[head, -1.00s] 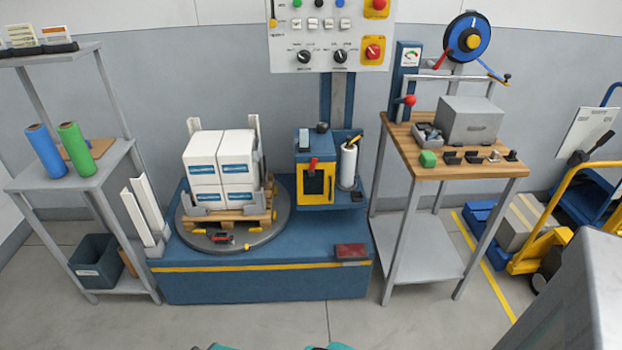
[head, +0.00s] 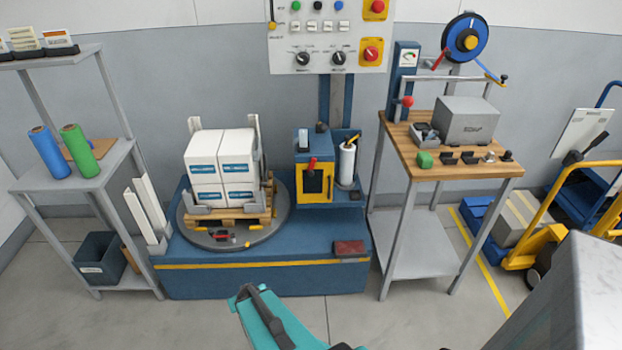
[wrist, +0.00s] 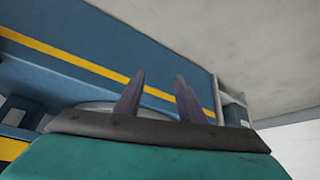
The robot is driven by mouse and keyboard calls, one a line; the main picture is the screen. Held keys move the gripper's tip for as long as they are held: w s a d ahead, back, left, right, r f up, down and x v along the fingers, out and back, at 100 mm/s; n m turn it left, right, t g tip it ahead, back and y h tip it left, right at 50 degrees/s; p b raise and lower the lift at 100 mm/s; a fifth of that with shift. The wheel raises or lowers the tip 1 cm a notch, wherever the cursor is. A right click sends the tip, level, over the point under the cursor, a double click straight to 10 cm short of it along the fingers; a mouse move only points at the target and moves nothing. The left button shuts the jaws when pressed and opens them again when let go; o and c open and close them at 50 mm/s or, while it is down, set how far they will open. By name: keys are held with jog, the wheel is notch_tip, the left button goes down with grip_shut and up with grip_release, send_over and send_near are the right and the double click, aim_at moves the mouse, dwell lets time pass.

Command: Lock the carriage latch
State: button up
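The carriage (head: 301,143) is a blue box with a yellow-framed front, beside the column behind the turntable. A red handle (head: 312,163), apparently its latch, shows on its front near the top. It is too small to tell whether the latch is locked. My gripper (wrist: 159,75) shows in the wrist view with two dark fingers apart and nothing between them. In the head view my teal arm end reaches in at the bottom, in front of the blue machine base and well below the carriage. The latch cannot be made out in the wrist view.
A wooden-topped bench (head: 450,168) is at right, a grey shelf (head: 85,185) at left. Floor in front is open.

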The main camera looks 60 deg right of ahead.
jog(key=s+d+r+m+t+h+p, duration=0.1)
jog(key=d+r+m+t+h, duration=0.15)
jog(key=d+r, duration=0.6)
jog(key=s+d+r+m+t+h+p, duration=0.1)
jog(key=d+r+h, duration=0.2)
jog(key=d+r, duration=0.55)
jog(key=s+d+r+m+t+h+p, duration=0.1)
jog(key=s+d+r+h, duration=0.5)
jog(key=d+r, duration=0.5)
jog(key=shift+s+d+r+p, duration=0.4)
jog(key=shift+s+d, duration=0.45)
jog(key=shift+d, duration=0.15)
jog(key=shift+w+d+f+m+t+b, duration=0.15)
jog(key=shift+m+t+b, duration=0.1)
jog(key=shift+b, duration=0.15)
jog(key=b+x, duration=0.5)
jog(key=b, duration=0.4)
jog(key=shift+w+d+f, duration=0.1)
jog(key=shift+w+d, duration=0.05)
jog(key=shift+d, duration=0.05)
jog(key=b+x, duration=0.2)
jog(key=b, duration=0.4)
jog(key=shift+d, duration=0.1)
